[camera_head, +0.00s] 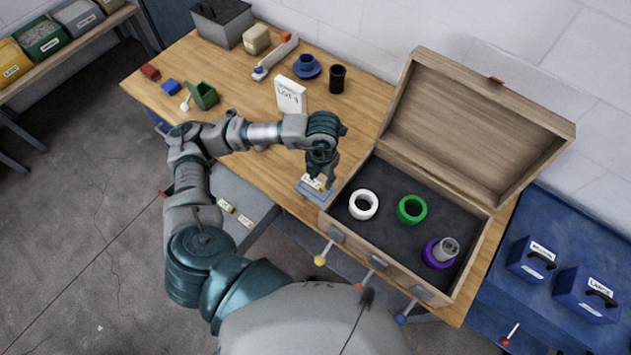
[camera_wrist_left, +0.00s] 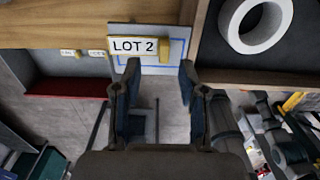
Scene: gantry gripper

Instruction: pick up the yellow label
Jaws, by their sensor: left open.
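The yellow label (camera_head: 314,183) has a white face and lies on a small grey-blue plate (camera_head: 316,196) at the table's front edge, just left of the wooden case. In the left wrist view the label (camera_wrist_left: 133,46) reads "LOT 2", with a yellow tab (camera_wrist_left: 164,49) at its right end. The plate (camera_wrist_left: 181,31) there shows a blue outline. My left gripper (camera_head: 322,180) is over the label and partly hides it in the head view. In the wrist view its two fingers (camera_wrist_left: 154,85) are apart with nothing between them. My right gripper is not in view.
The open wooden case (camera_head: 340,222) stands close on the right, holding a white ring (camera_head: 354,207), a green ring (camera_head: 404,213) and a purple ring (camera_head: 430,256). A white "LOT" card (camera_head: 290,95), a blue cup (camera_head: 306,64) and a black cup (camera_head: 337,79) stand behind.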

